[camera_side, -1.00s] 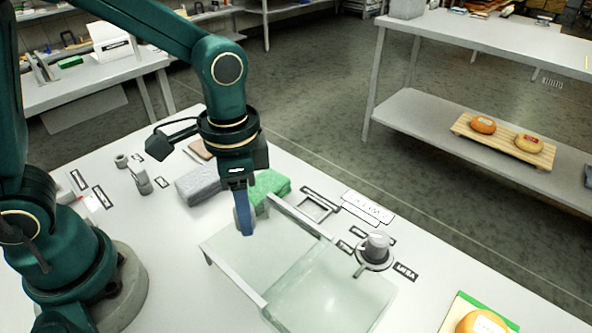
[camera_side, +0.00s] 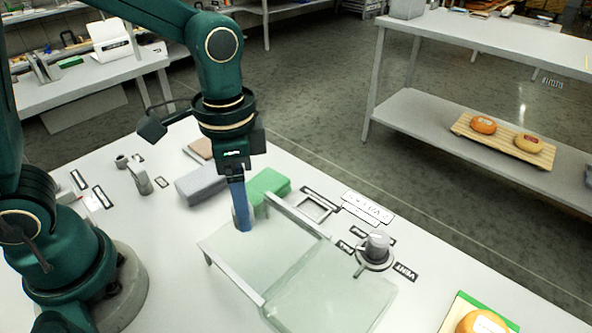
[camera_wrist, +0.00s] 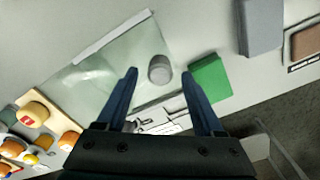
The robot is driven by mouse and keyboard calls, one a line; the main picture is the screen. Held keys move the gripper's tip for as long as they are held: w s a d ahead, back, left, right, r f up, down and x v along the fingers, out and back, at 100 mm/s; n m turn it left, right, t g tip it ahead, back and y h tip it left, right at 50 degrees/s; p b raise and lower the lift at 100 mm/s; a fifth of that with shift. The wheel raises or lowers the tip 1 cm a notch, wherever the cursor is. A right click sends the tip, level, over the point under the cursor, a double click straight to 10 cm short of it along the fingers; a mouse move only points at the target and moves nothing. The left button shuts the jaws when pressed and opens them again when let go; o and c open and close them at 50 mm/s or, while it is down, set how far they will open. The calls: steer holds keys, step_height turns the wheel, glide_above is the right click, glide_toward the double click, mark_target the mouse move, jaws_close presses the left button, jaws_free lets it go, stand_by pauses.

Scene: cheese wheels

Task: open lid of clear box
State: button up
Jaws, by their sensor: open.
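The clear box (camera_side: 330,290) stands on the white table, with pale, see-through panels and light rails. Its clear panel also shows in the wrist view (camera_wrist: 105,70). I cannot tell the lid from the other panels with certainty. A short grey cylinder (camera_wrist: 159,68) sits at the panel's right edge in the wrist view; in the side view a blue finger largely hides it. My gripper (camera_side: 243,226) is over the box's left end, fingers pointing down. In the wrist view its two blue fingers (camera_wrist: 160,72) are apart, with the cylinder showing between their tips. Contact cannot be told.
A green block (camera_side: 270,184) and a grey block (camera_side: 202,184) lie behind my gripper. A grey knob (camera_side: 377,246) stands right of the box beside labels. A cheese wheel (camera_side: 482,323) is at the lower right. The table's far edge borders open floor.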

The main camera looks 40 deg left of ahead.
steer(key=shift+r, duration=1.5)
steer(key=shift+w+a+r, duration=0.1)
steer(key=shift+a+r, duration=0.05)
steer(key=shift+r, duration=0.05)
steer(key=s+a+r+n+t, duration=0.3)
steer(key=s+a+n+t, duration=0.2)
steer(key=s+n, duration=0.1)
steer(key=shift+s+a+r+n+t, duration=0.2)
steer(key=shift+n+t, duration=0.1)
steer(key=shift+n, duration=0.1)
